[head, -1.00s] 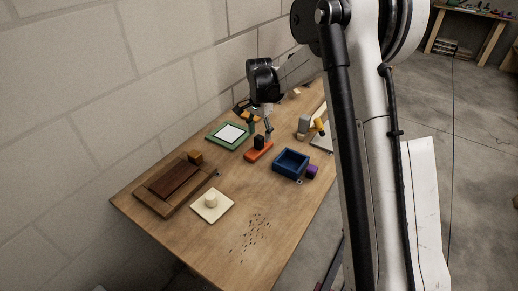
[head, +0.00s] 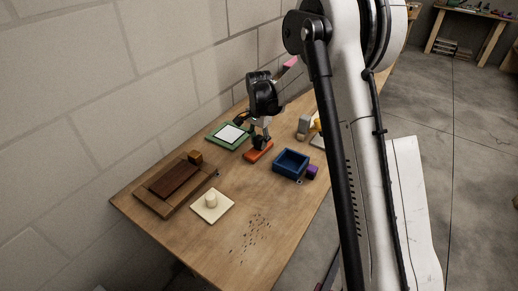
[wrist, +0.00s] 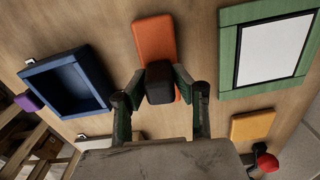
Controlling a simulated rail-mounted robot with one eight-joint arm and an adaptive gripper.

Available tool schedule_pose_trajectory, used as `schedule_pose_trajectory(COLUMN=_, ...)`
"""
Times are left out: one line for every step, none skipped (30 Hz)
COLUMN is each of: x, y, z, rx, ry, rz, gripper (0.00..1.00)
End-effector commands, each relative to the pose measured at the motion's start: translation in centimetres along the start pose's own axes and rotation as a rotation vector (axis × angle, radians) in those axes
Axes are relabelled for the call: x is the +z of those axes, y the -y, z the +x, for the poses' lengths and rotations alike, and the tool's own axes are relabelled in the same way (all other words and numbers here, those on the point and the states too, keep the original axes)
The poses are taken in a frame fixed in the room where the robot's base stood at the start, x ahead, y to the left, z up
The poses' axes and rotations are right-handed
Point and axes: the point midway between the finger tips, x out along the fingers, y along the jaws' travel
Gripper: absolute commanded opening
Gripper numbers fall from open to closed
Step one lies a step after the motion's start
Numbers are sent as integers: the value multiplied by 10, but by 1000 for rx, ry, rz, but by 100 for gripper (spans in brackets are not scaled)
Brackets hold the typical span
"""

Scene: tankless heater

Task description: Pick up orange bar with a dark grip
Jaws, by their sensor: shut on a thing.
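The orange bar (wrist: 153,38) lies flat on the wooden table, with its dark grip (wrist: 159,84) standing up from it. In the head view the orange bar (head: 258,152) sits between the green-framed panel and the blue tray. My gripper (wrist: 158,85) has a finger on each side of the dark grip and is shut on it. In the head view my gripper (head: 260,140) is right over the bar and hides most of the grip. The bar appears to rest on the table; I cannot tell whether it is lifted at all.
A blue tray (head: 278,165) with a purple piece (head: 312,172) is to the right. A green-framed white panel (head: 212,137) is to the left. A brown wooden frame (head: 144,196), an orange-brown block (head: 195,156) and a cream plate with a knob (head: 222,208) lie nearer.

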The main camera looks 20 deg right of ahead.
Motion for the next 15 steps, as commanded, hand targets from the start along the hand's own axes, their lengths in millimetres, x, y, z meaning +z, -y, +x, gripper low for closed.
schedule_pose_trajectory(x=0, y=0, z=0, rx=0, ry=0, rz=0, gripper=0)
schedule_pose_trajectory(x=0, y=0, z=0, rx=0, ry=0, rz=0, gripper=0)
schedule_pose_trajectory(x=0, y=0, z=0, rx=0, ry=0, rz=0, gripper=0)
schedule_pose_trajectory(x=0, y=0, z=0, rx=0, ry=0, rz=0, gripper=0)
schedule_pose_trajectory(x=0, y=0, z=0, rx=0, ry=0, rz=0, gripper=0)
schedule_pose_trajectory(x=0, y=0, z=-1, rx=0, ry=0, rz=0, gripper=0)
schedule_pose_trajectory(x=0, y=0, z=-2, rx=0, ry=0, rz=0, gripper=0)
schedule_pose_trajectory(x=0, y=0, z=-3, rx=0, ry=0, rz=0, gripper=0)
schedule_pose_trajectory(x=0, y=0, z=-5, rx=0, ry=0, rz=0, gripper=0)
schedule_pose_trajectory(x=0, y=0, z=-7, rx=0, ry=0, rz=0, gripper=0)
schedule_pose_trajectory(x=0, y=0, z=-10, rx=0, ry=0, rz=0, gripper=0)
schedule_pose_trajectory(x=0, y=0, z=-14, rx=0, ry=0, rz=0, gripper=0)
schedule_pose_trajectory(x=0, y=0, z=-17, rx=0, ry=0, rz=0, gripper=0)
schedule_pose_trajectory(x=0, y=0, z=-21, rx=0, ry=0, rz=0, gripper=0)
schedule_pose_trajectory(x=0, y=0, z=-28, rx=0, ry=0, rz=0, gripper=0)
